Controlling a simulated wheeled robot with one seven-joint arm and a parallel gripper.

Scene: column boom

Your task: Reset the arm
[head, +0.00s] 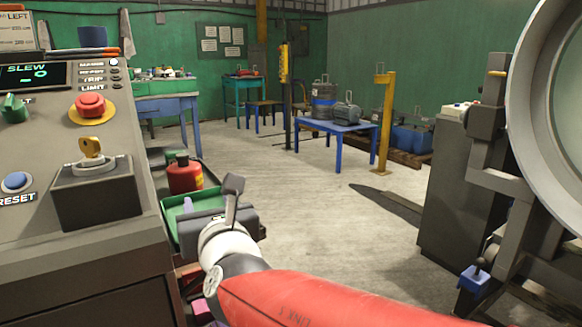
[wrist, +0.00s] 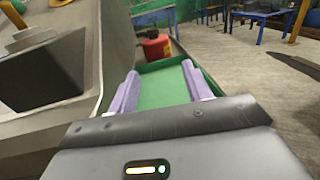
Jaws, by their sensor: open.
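My gripper (wrist: 160,70) is open and empty in the wrist view, its two lilac fingers apart over a green tray (wrist: 160,92). In the head view my gripper (head: 188,204) is low, right of the grey control console (head: 70,235), partly hidden by my wrist. My red arm link reaches in from the bottom right. A display reads SLEW 0. My gripper touches none of these controls.
A red can (head: 184,175) stands by the green tray (head: 168,214), just beyond my gripper. A blue table (head: 335,127) with machinery and a yellow post (head: 384,120) stand farther back. A dark cabinet (head: 455,200) and a large round rim are at right. The middle floor is open.

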